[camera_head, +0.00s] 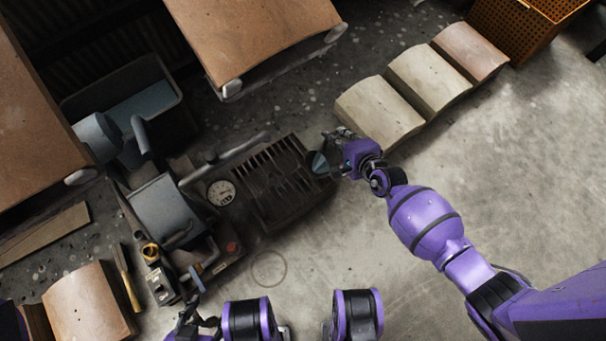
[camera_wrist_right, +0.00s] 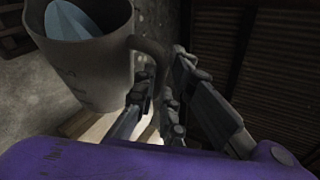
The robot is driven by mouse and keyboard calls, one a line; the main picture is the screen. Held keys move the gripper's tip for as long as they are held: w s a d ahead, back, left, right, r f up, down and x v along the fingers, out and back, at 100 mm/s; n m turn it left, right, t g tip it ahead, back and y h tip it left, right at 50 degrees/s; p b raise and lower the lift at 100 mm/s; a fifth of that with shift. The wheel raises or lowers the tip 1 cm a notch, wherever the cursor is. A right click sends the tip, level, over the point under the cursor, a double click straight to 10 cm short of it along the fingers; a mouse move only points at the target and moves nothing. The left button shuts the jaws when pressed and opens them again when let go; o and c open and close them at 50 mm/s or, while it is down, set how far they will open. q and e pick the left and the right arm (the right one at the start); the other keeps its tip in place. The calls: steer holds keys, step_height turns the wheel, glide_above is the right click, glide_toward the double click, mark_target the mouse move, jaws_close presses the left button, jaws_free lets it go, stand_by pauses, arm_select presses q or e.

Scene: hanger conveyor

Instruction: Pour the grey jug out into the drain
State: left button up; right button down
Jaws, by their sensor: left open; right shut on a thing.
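The grey jug (camera_wrist_right: 95,72) fills the upper left of the right wrist view, with a pale blue surface showing inside its mouth. My right gripper (camera_wrist_right: 158,92) is shut on its handle. In the head view the jug (camera_head: 318,163) is small and partly hidden by my right gripper (camera_head: 336,152), beside the upper right end of the drain, a dark slatted grate (camera_head: 283,183). I cannot tell its exact tilt or height, and no stream shows. My left gripper (camera_head: 190,322) is open and empty at the bottom edge, partly cut off.
A round gauge (camera_head: 221,193) and grey boxes stand left of the grate. A grey-blue tub (camera_head: 150,85) is farther left. Curved pale blocks (camera_head: 380,112) lie above right of my right gripper. Brown panels are at the top and left. The floor at right is clear.

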mark_target(325, 148)
steer(key=shift+a, duration=0.1)
steer(key=shift+s+a+f+p, duration=0.1)
steer(key=shift+s+a+p, duration=0.1)
steer(key=shift+a+p, duration=0.25)
steer(key=shift+f+n+h, duration=0.1)
steer(key=shift+n+h, duration=0.2)
steer(key=shift+s+a+f+t+p, duration=0.2)
steer(key=shift+a+t+p, duration=0.05)
steer(key=shift+t+p, duration=0.15)
steer(key=shift+s+a+f+n+h, duration=0.2)
steer(key=shift+a+n+h, duration=0.1)
steer(key=shift+a+n, duration=0.1)
steer(key=shift+s+f, duration=0.1)
stand_by(0.8)
steer(key=shift+s+a+f+n+t+h, duration=0.3)
steer(key=shift+a+f, duration=0.1)
steer(key=shift+a, duration=0.15)
stand_by(0.6)
